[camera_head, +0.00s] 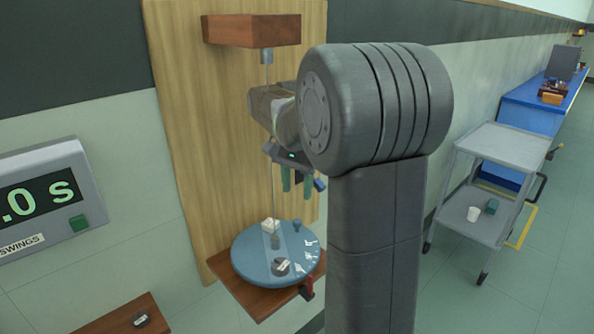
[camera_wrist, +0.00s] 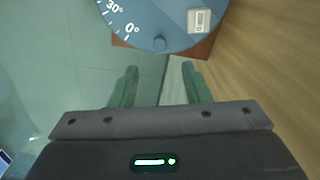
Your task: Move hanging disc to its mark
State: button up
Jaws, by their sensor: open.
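The blue disc (camera_head: 252,270) with a white degree scale hangs by a thin rod from a wooden block (camera_head: 252,30) on the wall panel. It also shows in the wrist view (camera_wrist: 145,18), with the 0° and 30° marks at its left. A blue knob (camera_wrist: 160,44) stands near its rim, and a white labelled block (camera_wrist: 198,20) sits on it. My gripper (camera_head: 298,196) is open and empty, above the disc and toward its right side. In the wrist view my green fingers (camera_wrist: 159,72) are apart, short of the knob, touching nothing visible.
A wooden shelf (camera_head: 262,302) lies under the disc, with a red part (camera_head: 307,289) at its front corner. A display box (camera_head: 45,200) is at the left. A grey cart (camera_head: 505,146) and a blue bench (camera_head: 530,108) stand at the right.

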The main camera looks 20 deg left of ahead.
notch_tip(320, 180, up, 4)
send_over(300, 225)
jog(key=a, duration=0.1)
jog(key=shift+w+r, duration=0.2)
jog(key=shift+w, duration=0.05)
jog(key=shift+f, duration=0.1)
notch_tip(300, 225, down, 14)
jog(key=shift+r, duration=0.15)
dwell(0.6)
notch_tip(300, 225, up, 14)
notch_tip(300, 225, down, 14)
jog(key=shift+f+b, duration=0.15)
jog(key=shift+b, duration=0.15)
jog(key=shift+s+d+m+b, duration=0.2)
jog(key=shift+d+m+b, duration=0.25)
jog(key=shift+m, duration=0.35)
jog(key=shift+d, duration=0.2)
